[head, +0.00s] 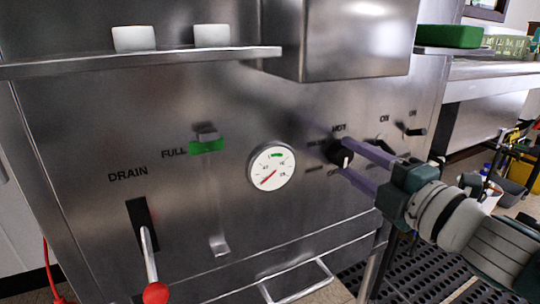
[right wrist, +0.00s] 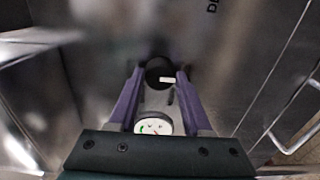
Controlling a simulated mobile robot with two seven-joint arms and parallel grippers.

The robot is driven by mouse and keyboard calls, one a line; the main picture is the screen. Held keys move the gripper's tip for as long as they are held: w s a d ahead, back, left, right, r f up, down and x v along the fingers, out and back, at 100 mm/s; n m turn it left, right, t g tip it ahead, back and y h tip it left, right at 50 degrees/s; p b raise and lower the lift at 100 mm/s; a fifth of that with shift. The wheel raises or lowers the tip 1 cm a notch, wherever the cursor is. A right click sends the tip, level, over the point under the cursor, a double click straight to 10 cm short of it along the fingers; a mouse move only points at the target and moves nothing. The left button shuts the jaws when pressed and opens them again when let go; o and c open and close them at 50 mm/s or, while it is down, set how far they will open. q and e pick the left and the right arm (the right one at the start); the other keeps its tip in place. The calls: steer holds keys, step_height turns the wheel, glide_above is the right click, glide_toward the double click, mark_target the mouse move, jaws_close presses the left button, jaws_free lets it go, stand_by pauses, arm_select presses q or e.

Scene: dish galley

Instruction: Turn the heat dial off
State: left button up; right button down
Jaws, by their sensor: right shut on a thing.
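The heat dial (head: 338,152) is a round black knob with a white mark on the steel front panel, right of the gauge. Labels sit around it; "HOT" reads above it, and the others are partly covered or too small to read surely. My right gripper (head: 346,158) reaches in from the right, its two purple fingers shut on the dial. In the right wrist view the black dial (right wrist: 160,74) sits between the fingertips, its white mark pointing right. My left gripper is not in view.
A white round gauge (head: 271,166) has its red needle at lower left. A drain lever with a red ball (head: 155,292) sticks out at lower left. A steel box (head: 345,40) juts out above the dial. Small switches (head: 414,131) sit to the right. A shelf (head: 140,61) holds two white cups.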

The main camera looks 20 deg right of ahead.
steer(key=shift+c, duration=1.7)
jaws_free()
steer(key=shift+s, duration=0.15)
steer(key=s+p, duration=0.1)
steer(key=s, duration=0.8)
steer(key=shift+s+d+p, duration=0.35)
steer(key=shift+d, duration=0.05)
